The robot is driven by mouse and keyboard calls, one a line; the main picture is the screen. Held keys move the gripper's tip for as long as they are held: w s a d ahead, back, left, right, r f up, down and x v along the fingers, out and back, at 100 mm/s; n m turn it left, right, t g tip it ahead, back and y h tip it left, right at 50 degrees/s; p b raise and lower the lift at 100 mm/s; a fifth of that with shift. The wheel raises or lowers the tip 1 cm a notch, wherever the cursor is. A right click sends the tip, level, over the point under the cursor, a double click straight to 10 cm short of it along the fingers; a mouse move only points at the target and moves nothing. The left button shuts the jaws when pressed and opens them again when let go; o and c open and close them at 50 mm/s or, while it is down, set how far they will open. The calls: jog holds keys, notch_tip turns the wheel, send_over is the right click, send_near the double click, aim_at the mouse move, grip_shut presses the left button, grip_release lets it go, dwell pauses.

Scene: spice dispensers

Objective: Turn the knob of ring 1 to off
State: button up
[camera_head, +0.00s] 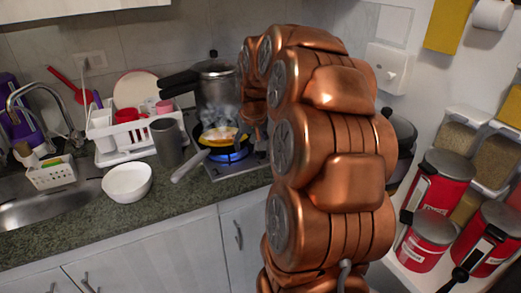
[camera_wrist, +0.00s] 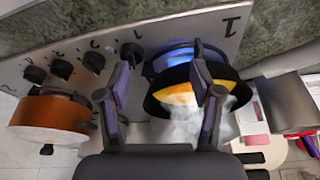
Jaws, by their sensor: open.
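The hob (camera_wrist: 150,28) has a row of black knobs. The rightmost knob (camera_wrist: 131,52) is closest to the lit ring and the large printed "1"; small markings by the knobs are hard to read. A blue flame (camera_wrist: 165,64) burns under a frying pan (camera_wrist: 178,76) with egg and steam. The pan (camera_head: 203,136) and flame (camera_head: 229,155) also show in the head view. My gripper (camera_wrist: 165,52) is open and empty over the hob, its left fingertip overlapping the rightmost knob in the picture. I cannot tell whether they touch. My arm hides the knobs in the head view.
An orange-copper pot (camera_wrist: 48,118) stands at the left in the wrist view. A tall steel pot (camera_head: 218,88) is behind the pan. The pan's handle (camera_head: 188,166) points toward the counter front. A grey cup (camera_head: 168,142) and white bowl (camera_head: 127,183) stand to the left.

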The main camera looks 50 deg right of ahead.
send_over(260, 153)
jog(key=s, duration=0.1)
jog(key=shift+m+h, duration=0.3)
jog(key=shift+m, duration=0.1)
jog(key=shift+p+x, duration=0.85)
jog(key=shift+x, duration=2.9)
jog(key=shift+a, duration=0.2)
jog(key=c, duration=1.1)
